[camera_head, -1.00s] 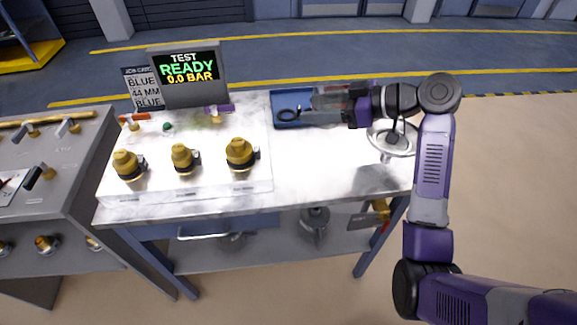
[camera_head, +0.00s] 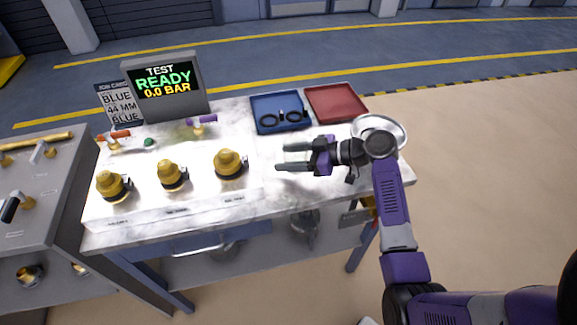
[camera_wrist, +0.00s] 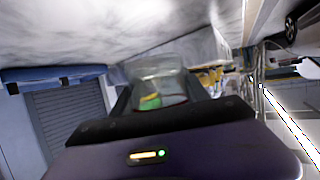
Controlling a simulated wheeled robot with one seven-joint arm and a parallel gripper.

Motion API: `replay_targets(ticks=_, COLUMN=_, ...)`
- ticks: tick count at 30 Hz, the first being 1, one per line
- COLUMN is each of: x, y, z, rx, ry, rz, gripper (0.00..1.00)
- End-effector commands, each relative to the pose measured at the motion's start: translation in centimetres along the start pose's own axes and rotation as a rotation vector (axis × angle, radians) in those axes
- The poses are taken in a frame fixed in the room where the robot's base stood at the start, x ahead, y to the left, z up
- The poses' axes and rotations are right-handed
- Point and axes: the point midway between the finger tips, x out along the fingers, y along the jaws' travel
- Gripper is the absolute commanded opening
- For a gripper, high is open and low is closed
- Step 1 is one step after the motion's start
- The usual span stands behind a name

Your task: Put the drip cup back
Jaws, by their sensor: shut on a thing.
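My gripper (camera_head: 290,158) is over the clear middle of the white bench top (camera_head: 262,187), pointing left towards the yellow fittings. Its two fingers are shut on a clear cup (camera_wrist: 158,82), which shows between them in the wrist view. Green shows in or through the cup; I cannot tell which. In the head view the cup is hard to make out against the white top. I cannot tell whether it touches the bench.
A blue tray (camera_head: 267,101) with black rings (camera_head: 292,117) and a red tray (camera_head: 338,103) lie at the back. Yellow fittings (camera_head: 229,162) stand on a raised plate at left. A round metal dish (camera_head: 397,128) is at the right. A test display (camera_head: 163,84) stands behind.

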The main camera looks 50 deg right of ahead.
Motion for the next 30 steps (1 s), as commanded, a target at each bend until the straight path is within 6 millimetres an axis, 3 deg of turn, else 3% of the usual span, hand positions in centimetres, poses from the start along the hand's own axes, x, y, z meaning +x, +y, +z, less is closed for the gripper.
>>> replay_targets(ticks=12, x=1.6, y=0.0, z=3.9, rx=0.002, ry=0.0, rz=0.001, gripper=0.07)
replay_targets(ticks=23, x=1.8, y=0.0, z=4.3, rx=-0.001, ry=0.0, rz=0.001, gripper=0.07)
replay_targets(ticks=24, x=1.8, y=0.0, z=4.3, rx=-0.001, ry=0.0, rz=0.001, gripper=0.55)
replay_targets(ticks=27, x=1.7, y=0.0, z=4.2, rx=0.0, ry=0.0, rz=0.001, gripper=0.75)
replay_targets(ticks=30, x=1.7, y=0.0, z=4.2, rx=0.0, ry=0.0, rz=0.001, gripper=0.75)
